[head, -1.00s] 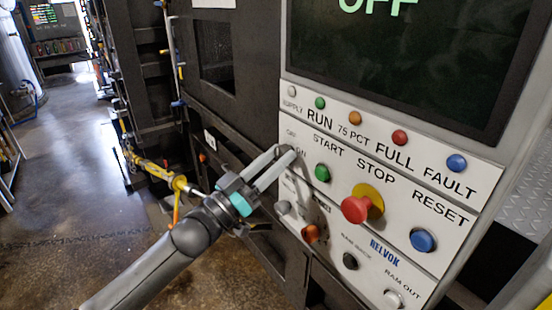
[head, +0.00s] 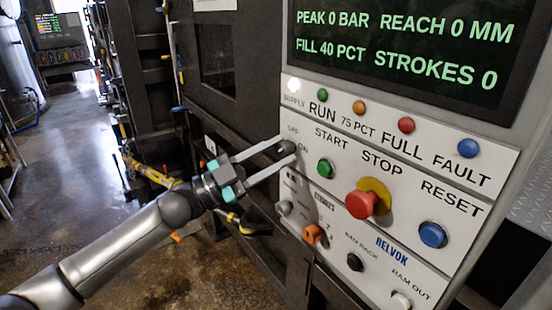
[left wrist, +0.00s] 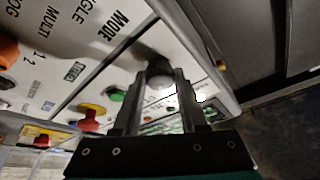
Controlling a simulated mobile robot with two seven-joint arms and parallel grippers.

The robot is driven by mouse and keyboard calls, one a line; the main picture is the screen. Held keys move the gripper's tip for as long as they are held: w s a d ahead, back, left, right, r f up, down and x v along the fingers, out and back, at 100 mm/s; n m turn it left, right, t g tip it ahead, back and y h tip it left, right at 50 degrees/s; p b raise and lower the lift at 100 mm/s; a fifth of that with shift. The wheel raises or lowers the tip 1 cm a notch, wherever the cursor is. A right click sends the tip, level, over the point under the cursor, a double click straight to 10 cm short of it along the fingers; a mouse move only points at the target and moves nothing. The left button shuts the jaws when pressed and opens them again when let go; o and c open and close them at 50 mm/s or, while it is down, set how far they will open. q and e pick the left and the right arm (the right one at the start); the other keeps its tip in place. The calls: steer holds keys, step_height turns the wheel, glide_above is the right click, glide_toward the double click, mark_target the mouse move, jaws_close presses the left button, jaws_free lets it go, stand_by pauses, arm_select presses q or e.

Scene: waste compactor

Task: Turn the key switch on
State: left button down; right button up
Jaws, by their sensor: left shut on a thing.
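The key switch (head: 287,147) is a small grey knob beside the OFF and ON labels at the left edge of the white control panel (head: 400,190). My left gripper (head: 284,152) reaches in from the left, with one finger on either side of the knob, shut on it. In the left wrist view the pale round knob (left wrist: 160,80) sits between the two fingers (left wrist: 160,90). The fingers partly cover it. The display (head: 405,50) shows PEAK, REACH, FILL 40 PCT and STROKES readings. The SUPPLY lamp (head: 294,85) glows white. My right gripper is out of view.
The green START button (head: 325,168) is close right of the key switch. The red STOP mushroom (head: 361,204), blue RESET button (head: 433,235) and orange knob (head: 314,234) also stick out of the panel. Open floor (head: 80,180) lies to the left.

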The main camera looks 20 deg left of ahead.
arm_select(q)
steer(key=shift+m+g+h, duration=0.3)
steer(key=shift+m+g, duration=0.7)
steer(key=shift+m, duration=1)
steer(key=shift+c, duration=2.2)
jaws_free()
steer(key=shift+a, duration=0.1)
steer(key=b+v, duration=0.4)
steer(key=v, duration=1.1)
